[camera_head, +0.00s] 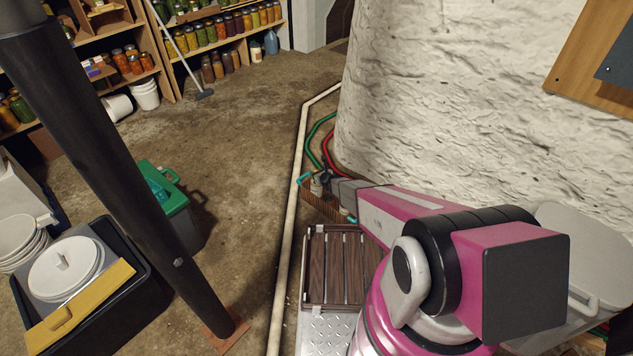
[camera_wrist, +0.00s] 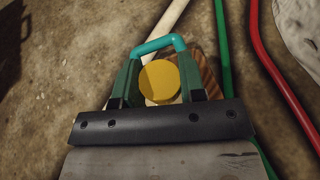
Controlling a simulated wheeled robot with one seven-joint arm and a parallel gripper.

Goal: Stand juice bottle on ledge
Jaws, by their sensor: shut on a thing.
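In the wrist view, a round yellow top (camera_wrist: 160,80), apparently the juice bottle's cap, sits between the two dark green fingers of my gripper (camera_wrist: 160,88). The gripper is shut on it. The bottle's body below the cap is hidden. A teal bar (camera_wrist: 158,45) bends around just beyond the cap. In the head view, my gripper (camera_head: 324,181) is low by the foot of the white wall, above a brown ribbed piece (camera_head: 322,205). The bottle is too small to make out there. I cannot tell which surface is the ledge.
A pale pipe (camera_head: 287,225) runs along the floor left of my arm. Green and red hoses (camera_head: 325,148) curve beside the rough white wall (camera_head: 420,110). A slatted brown crate (camera_head: 340,265) stands nearer. A dark post (camera_head: 110,160) and green box (camera_head: 168,195) are left.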

